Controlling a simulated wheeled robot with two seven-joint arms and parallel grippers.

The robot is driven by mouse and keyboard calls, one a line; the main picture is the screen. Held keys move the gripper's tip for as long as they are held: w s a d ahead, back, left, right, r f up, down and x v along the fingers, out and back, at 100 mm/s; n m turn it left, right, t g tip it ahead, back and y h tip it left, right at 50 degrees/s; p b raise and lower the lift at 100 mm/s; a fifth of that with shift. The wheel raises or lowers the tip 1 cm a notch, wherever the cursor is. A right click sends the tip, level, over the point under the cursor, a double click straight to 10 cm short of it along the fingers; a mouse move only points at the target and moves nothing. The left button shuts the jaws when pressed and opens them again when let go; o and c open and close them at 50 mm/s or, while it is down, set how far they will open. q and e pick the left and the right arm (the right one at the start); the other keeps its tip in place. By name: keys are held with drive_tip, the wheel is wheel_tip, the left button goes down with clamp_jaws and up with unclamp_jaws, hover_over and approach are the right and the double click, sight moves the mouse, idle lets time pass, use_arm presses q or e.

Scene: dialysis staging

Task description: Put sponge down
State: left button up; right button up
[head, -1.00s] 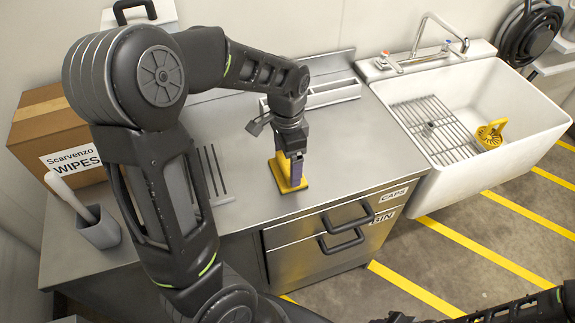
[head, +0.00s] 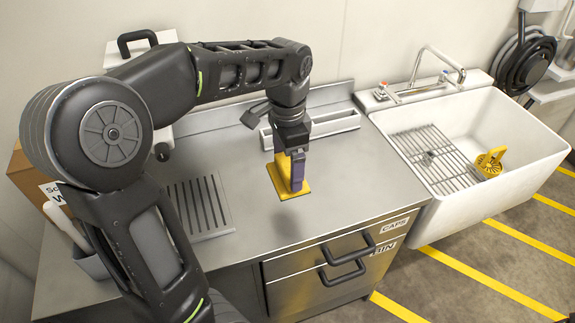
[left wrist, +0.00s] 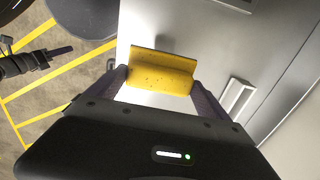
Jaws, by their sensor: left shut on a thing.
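The yellow speckled sponge (left wrist: 160,78) is between the two fingers of my left gripper in the left wrist view. In the head view the sponge (head: 277,181) is under my left gripper (head: 298,172), over the metal counter (head: 355,190). My left gripper is shut on it. A soft shadow lies on the counter in front of the sponge, which appears slightly raised; I cannot tell the exact gap. The gripper hides part of the sponge. My right gripper (left wrist: 58,51) seems to show small at the left of the left wrist view; its jaws are unclear.
A slotted plate (head: 198,203) lies left of the sponge. A long narrow tray (head: 333,125) stands behind it. The white sink (head: 535,130), with a wire rack (head: 430,158) and yellow item (head: 490,162), is to the right. The counter right of the sponge is clear.

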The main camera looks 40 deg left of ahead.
idle(0.8)
use_arm(q)
drive_tip(key=shift+w+r+n, duration=0.15)
drive_tip(key=shift+w+n, duration=0.3)
drive_tip(key=shift+n, duration=0.65)
drive_tip(key=w+d+f+n, duration=0.1)
drive_tip(key=w+d+f, duration=0.2)
drive_tip(key=d, duration=0.1)
drive_tip(key=w+d+f+n, duration=0.2)
drive_tip(key=w+d, duration=0.1)
drive_tip(key=d, duration=0.1)
drive_tip(key=w+d+f+n, duration=0.1)
drive_tip(key=w+d+f, duration=0.2)
drive_tip(key=d, duration=0.1)
drive_tip(key=shift+w+d+f+n, duration=0.2)
drive_tip(key=shift+w+f+n, duration=0.1)
drive_tip(key=shift+n, duration=0.1)
